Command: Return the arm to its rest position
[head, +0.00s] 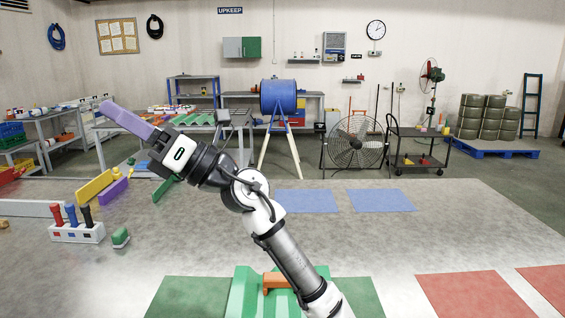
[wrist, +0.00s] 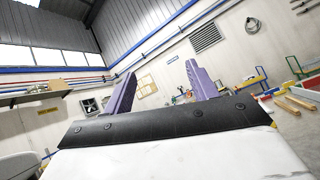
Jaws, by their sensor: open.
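My arm rises from the lower middle of the head view and reaches up to the left. My gripper (head: 106,106) is at its end, with long purple fingers pointing to the upper left. In the wrist view the two purple fingers of my gripper (wrist: 160,92) stand well apart with nothing between them. The wrist camera looks past them at the wall and ceiling. In the head view the fingers overlap the left workbench (head: 104,130), and I cannot tell how far apart they are in depth.
A green corrugated sheet (head: 243,290) with an orange block (head: 277,281) lies close in front. A white holder (head: 77,233) with coloured handles and a yellow block (head: 94,187) are at left. A floor fan (head: 355,142) and cart (head: 418,148) stand behind. The floor at right is mostly clear.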

